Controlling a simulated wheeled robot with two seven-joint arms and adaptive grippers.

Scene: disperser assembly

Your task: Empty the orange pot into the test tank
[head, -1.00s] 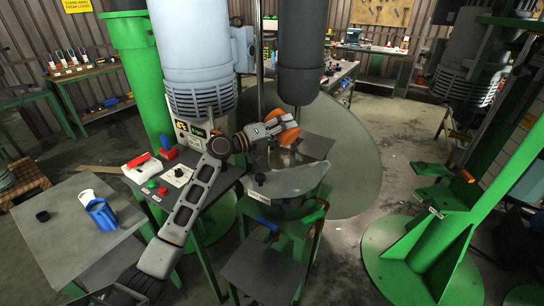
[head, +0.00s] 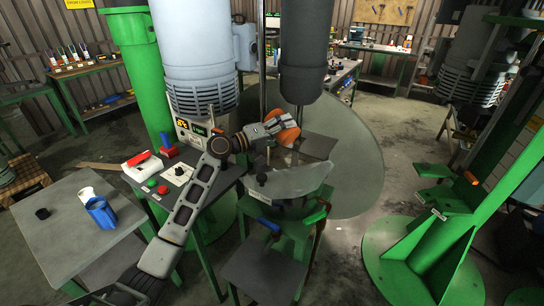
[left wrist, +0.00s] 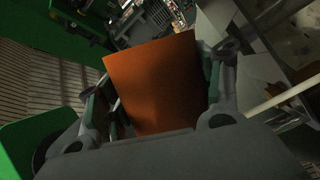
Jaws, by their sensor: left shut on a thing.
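The orange pot (head: 288,134) is held by my left gripper (head: 276,128), above and behind the grey, see-through test tank (head: 295,183). The tank sits on a green stand. In the left wrist view the orange pot (left wrist: 158,82) fills the middle, between the fingers of my left gripper (left wrist: 160,105), which are shut on it. The pot looks tilted in the head view. Its inside and any contents cannot be made out. My right gripper is not in view.
A large grey cylinder (head: 302,52) hangs close behind the pot. Open floor lies to the right.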

